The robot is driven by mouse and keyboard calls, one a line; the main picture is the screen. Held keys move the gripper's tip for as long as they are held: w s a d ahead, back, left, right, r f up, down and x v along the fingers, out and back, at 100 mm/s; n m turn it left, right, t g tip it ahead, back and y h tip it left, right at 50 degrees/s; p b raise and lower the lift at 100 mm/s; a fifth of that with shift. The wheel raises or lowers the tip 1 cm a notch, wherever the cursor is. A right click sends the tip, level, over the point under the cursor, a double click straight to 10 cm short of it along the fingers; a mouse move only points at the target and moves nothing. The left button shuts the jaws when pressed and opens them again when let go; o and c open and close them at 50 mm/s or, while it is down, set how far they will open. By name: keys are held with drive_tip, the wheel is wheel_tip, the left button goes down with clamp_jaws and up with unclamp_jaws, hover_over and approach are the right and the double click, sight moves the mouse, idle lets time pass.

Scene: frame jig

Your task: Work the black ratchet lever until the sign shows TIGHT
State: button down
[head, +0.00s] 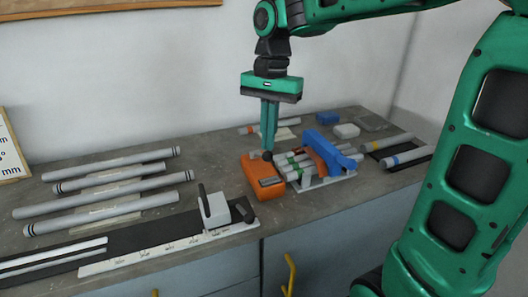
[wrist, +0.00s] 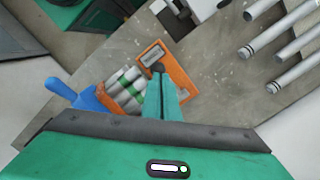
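Right of the orange block, several grey tubes lie in a white fixture (head: 325,181) with a blue clamp (head: 322,143). A white ruler strip (head: 165,251) with a grey stop block (head: 214,209) lies at front left. Long tubes (head: 115,207) lie on the left bench.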

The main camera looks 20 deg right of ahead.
drive_tip(key=shift+f, duration=1.75)
drive_tip(key=shift+w, duration=0.1)
drive_tip(key=shift+w+d+r, duration=0.25)
drive_tip(key=shift+w+d, duration=0.25)
drive_tip(key=shift+d, duration=0.05)
drive_tip(key=shift+w+d+r, duration=0.25)
drive_tip(key=shift+w+d, duration=0.25)
drive_tip(key=shift+d, duration=0.05)
wheel_tip(320, 180, up, 11)
drive_tip(key=shift+w+d+f, duration=0.2)
drive_tip(key=shift+w+d, duration=0.2)
drive_tip(key=shift+a, duration=0.1)
